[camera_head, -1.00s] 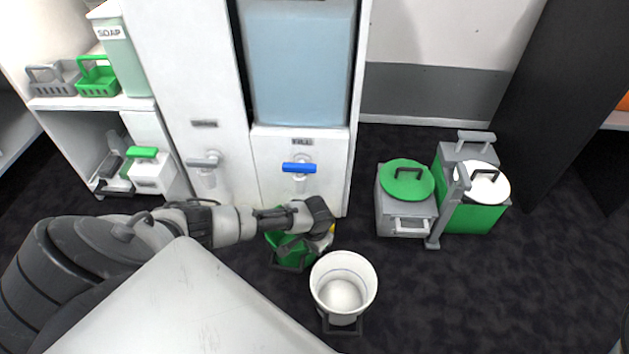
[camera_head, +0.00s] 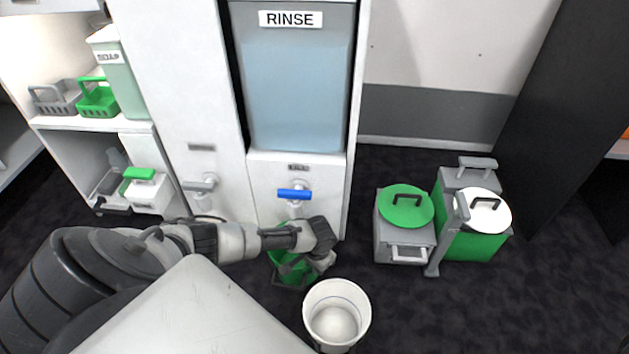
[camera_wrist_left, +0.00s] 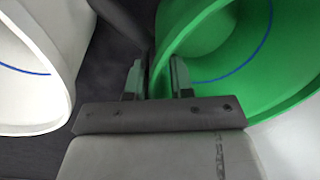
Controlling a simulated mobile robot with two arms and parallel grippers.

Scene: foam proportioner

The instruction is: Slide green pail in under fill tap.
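The green pail (camera_head: 284,270) stands on the dark floor in front of the white cabinet, partly hidden by my left arm in the head view. The fill tap (camera_head: 295,195), with a blue handle, is on the cabinet just above and behind it. My left gripper (camera_head: 322,262) is at the pail's right side. In the left wrist view my left gripper (camera_wrist_left: 157,78) has its fingers apart, one outside and one inside the wall of the green pail (camera_wrist_left: 215,85), with the rim between them. My right gripper is not in view.
A white pail (camera_head: 337,312) stands just in front and right of the green one; it also shows in the left wrist view (camera_wrist_left: 30,75). A grey tap (camera_head: 201,187) is left of the fill tap. Lidded containers (camera_head: 404,225) stand to the right, with open floor between.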

